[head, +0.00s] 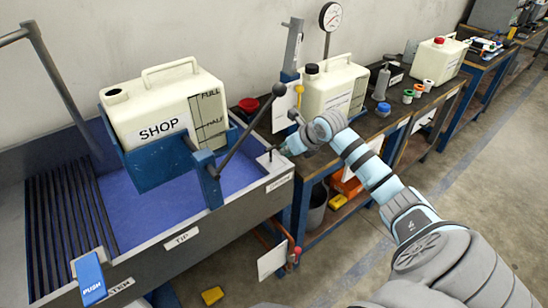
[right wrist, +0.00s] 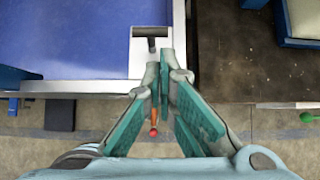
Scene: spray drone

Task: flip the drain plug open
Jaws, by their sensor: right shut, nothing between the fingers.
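A small black T-shaped handle (right wrist: 151,38) stands on a pale plate at the tub's corner; it looks like the drain plug, though I cannot read its label. In the head view it is a small dark piece (head: 270,154) at the right corner of the grey tub (head: 225,222). My right gripper (head: 284,150) is shut and empty beside this corner. In the right wrist view its fingertips (right wrist: 165,62) are just short of the handle and slightly right of it; contact cannot be told. My left gripper is not in view.
A cream SHOP jug (head: 160,108) sits in a blue tilting cradle (head: 155,165) over the blue tub floor. A black-knobbed lever (head: 278,90) rises nearby. A red-knobbed lever (head: 296,251) and a white tag (head: 272,260) hang below the rim. A cluttered bench (head: 395,125) stands right.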

